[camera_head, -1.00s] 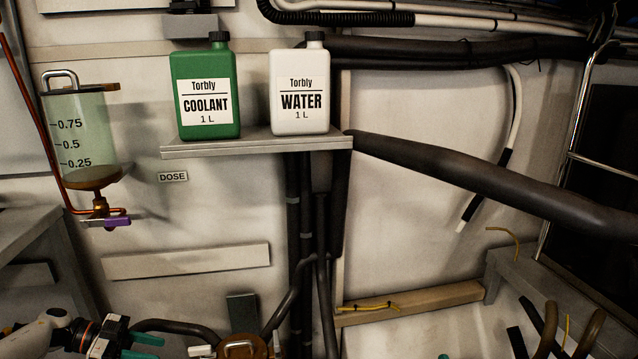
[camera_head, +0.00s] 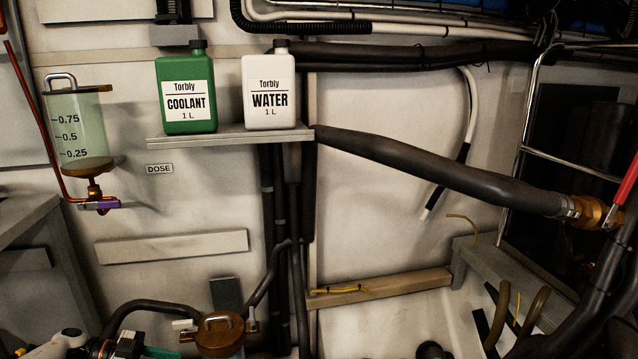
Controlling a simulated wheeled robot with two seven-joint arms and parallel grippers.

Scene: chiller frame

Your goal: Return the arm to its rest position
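My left arm comes in at the bottom left of the head view. Its black gripper (camera_head: 150,351) has a teal finger showing at the bottom edge. The rest of the fingers is cut off, so I cannot tell how wide it stands, and I see nothing held. It is left of and below a round brown cap (camera_head: 218,326) on a pipe fitting. My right gripper's fingers do not show. A dark rounded part (camera_head: 430,350) at the bottom edge is too cropped to identify.
A shelf (camera_head: 228,136) bears a green coolant bottle (camera_head: 186,98) and a white water bottle (camera_head: 268,93). A graduated dosing vessel (camera_head: 77,123) with a purple valve handle (camera_head: 100,205) hangs at left. A thick dark hose (camera_head: 440,170) runs to a brass fitting (camera_head: 588,211) with a red handle (camera_head: 627,178).

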